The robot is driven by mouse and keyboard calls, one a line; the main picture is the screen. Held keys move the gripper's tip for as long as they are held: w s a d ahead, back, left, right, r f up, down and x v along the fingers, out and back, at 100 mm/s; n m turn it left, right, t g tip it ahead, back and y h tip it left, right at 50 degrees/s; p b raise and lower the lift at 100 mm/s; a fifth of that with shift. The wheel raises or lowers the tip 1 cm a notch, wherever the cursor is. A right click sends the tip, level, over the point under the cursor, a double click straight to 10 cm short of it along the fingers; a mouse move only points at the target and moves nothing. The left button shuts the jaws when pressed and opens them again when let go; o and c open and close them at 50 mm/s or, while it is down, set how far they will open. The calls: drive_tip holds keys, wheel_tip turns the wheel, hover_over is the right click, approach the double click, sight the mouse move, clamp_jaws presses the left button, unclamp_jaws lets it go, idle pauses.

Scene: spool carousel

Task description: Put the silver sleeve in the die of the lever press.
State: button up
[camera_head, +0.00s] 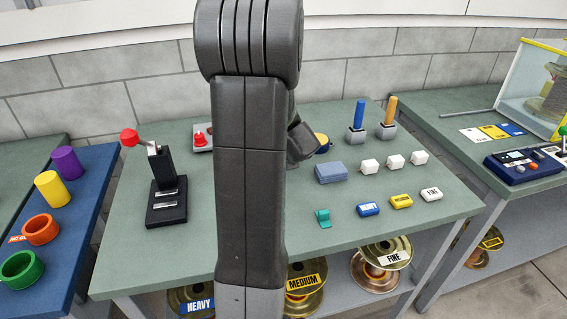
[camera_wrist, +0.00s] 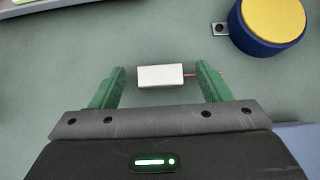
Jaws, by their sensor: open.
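The lever press (camera_head: 165,188) stands upright at the left of the green table, black with a red ball on its lever. Two silver pieces lie on its base; I cannot tell which is the die. In the wrist view a small pale, whitish-silver oblong piece (camera_wrist: 161,76) lies on the green surface, with a thin reddish line at its right end. It looks like the silver sleeve, but I cannot be certain. My gripper (camera_wrist: 160,71) is open, its green fingers on either side of this piece with gaps. In the head view my arm hides the gripper and this piece.
A round yellow-topped blue thing (camera_wrist: 269,25) is at the upper right of the wrist view. A blue-grey block (camera_head: 331,173), several white cubes and labelled pieces lie right of my arm. A red button box (camera_head: 201,137) stands behind the press. The table between press and arm is clear.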

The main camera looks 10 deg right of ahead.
drive_tip(key=shift+w+f, duration=0.1)
drive_tip(key=shift+w, duration=0.05)
drive_tip(key=c, duration=1.1)
